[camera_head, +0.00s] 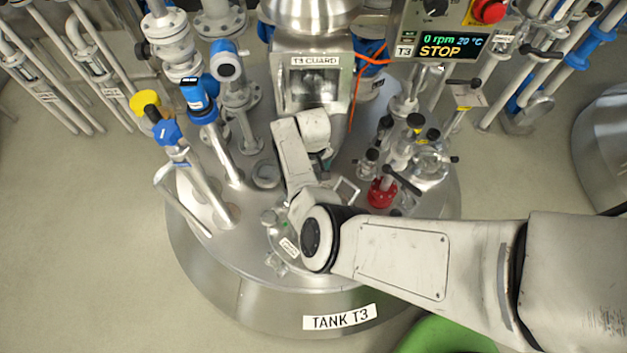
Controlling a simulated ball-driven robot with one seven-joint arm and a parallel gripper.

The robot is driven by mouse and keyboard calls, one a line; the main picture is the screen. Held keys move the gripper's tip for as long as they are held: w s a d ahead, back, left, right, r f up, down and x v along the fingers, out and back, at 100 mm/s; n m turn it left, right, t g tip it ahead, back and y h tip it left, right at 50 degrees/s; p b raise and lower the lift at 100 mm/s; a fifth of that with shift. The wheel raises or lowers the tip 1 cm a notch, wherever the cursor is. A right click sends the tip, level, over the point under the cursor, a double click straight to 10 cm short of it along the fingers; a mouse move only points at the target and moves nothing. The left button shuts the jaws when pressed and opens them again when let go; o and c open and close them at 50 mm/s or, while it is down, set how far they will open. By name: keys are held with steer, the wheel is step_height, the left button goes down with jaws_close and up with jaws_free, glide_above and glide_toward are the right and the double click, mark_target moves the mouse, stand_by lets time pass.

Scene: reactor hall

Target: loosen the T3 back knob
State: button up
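Tank T3 (215,270) stands in the middle, with a "TANK T3" label on its front. Its round hatch lid (287,246) is partly covered by my arm. A small metal knob (268,217) shows at the lid's left and another clamp-like knob (276,265) at its front. I cannot make out the back knob; my forearm and wrist lie over that side. My wrist is over the tank behind the lid, below the T3 guard (314,88). My gripper's fingers are hidden under the wrist, so I cannot tell whether they hold anything.
A control panel (440,46) reads 0 rpm, 20 °C, STOP. Pipes with a blue instrument (198,95) and a yellow knob (144,102) stand left. Valves and a red fitting (382,193) stand right of my wrist. The front left floor is clear.

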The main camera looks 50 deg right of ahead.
steer(key=m+b, duration=0.1)
steer(key=m, duration=0.1)
steer(key=m+b, duration=0.2)
steer(key=m, duration=0.1)
steer(key=shift+w+a+f+m, duration=0.1)
steer(key=shift+f+m, duration=0.05)
steer(key=shift+m, duration=0.55)
steer(key=m, duration=0.5)
steer(key=shift+m, duration=0.3)
steer(key=m, duration=0.5)
steer(key=shift+m, duration=0.3)
steer(key=m+b, duration=0.1)
steer(key=m, duration=0.5)
step_height(320, 180, down, 6)
steer(key=b, duration=0.5)
steer(key=shift+c, duration=0.2)
